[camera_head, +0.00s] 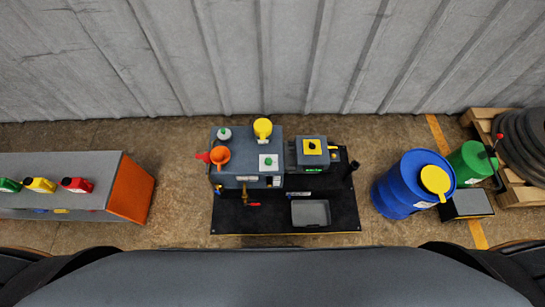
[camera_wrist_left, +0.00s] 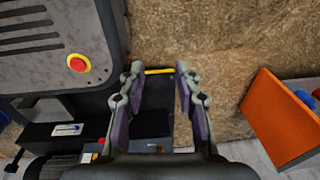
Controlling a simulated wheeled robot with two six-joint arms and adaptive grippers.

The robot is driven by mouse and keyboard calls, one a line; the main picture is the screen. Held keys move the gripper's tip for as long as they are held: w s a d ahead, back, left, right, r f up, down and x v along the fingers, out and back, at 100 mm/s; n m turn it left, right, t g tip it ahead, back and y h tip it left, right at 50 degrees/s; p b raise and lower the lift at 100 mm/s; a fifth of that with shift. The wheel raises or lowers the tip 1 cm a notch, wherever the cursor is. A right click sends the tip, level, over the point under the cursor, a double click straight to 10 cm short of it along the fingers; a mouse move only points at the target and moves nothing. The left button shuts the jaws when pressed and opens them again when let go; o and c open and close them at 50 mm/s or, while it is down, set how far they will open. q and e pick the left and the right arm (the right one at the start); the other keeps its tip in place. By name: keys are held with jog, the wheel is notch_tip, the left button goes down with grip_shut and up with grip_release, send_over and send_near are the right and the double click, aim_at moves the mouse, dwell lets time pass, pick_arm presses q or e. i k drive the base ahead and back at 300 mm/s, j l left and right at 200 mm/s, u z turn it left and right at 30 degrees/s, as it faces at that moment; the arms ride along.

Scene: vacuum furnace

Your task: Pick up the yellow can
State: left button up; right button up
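The yellow can (camera_head: 40,185) stands on top of a grey cabinet (camera_head: 95,168) at the left of the head view. It is between a green can (camera_head: 9,185) and a red can (camera_head: 76,185). My left gripper (camera_wrist_left: 157,68) shows only in the left wrist view. Its two fingers are apart, with nothing between them, over the floor and a dark base edge. The yellow can is not visible in the left wrist view. My right gripper is in neither view.
A vacuum furnace machine (camera_head: 247,148) stands on a black base (camera_head: 235,218) in the middle. The cabinet's orange end panel (camera_head: 131,190) faces it across open floor. A blue barrel (camera_head: 402,185) and a green drum (camera_head: 470,163) stand at the right. A corrugated wall closes the back.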

aim_at(40, 185)
jog(key=u, duration=3.25)
jog(key=i, duration=4.95)
jog(key=l+z, duration=0.05)
jog(key=l, duration=0.05)
